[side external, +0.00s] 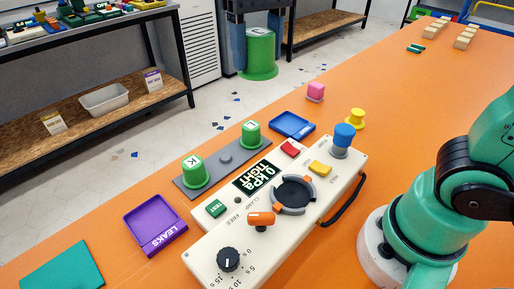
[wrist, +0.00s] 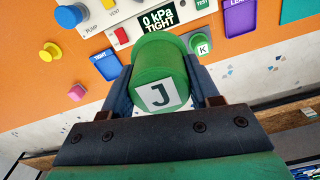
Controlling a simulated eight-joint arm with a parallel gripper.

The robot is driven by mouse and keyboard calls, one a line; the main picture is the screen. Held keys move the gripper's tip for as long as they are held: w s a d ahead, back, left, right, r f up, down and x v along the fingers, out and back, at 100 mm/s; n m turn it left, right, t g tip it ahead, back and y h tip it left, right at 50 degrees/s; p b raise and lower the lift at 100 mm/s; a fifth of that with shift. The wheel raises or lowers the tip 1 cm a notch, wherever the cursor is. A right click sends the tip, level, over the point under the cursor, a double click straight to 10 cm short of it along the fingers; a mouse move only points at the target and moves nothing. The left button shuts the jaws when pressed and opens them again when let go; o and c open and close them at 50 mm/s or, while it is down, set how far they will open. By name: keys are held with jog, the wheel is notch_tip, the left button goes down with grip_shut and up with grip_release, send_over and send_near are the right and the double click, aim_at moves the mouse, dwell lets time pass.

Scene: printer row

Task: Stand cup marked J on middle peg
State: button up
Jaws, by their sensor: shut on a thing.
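Cup K also shows in the wrist view (wrist: 201,43), right of cup J. The middle peg and cup L cannot be seen there.
A cream tester (side external: 285,190) reading "0 kPa TIGHT" stands beside the strip, with a blue knob (side external: 343,138) and orange lever (side external: 261,218). A blue tray (side external: 292,125), purple LEAKS tray (side external: 156,222), pink piece (side external: 315,92) and yellow piece (side external: 356,118) are on the orange table.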

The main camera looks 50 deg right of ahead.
send_over(225, 157)
notch_tip(225, 157, down, 4)
notch_tip(225, 157, down, 20)
jog(key=shift+f, duration=0.1)
jog(key=shift+f, duration=0.1)
jog(key=o, duration=1.2)
jog(key=shift+o, duration=0.2)
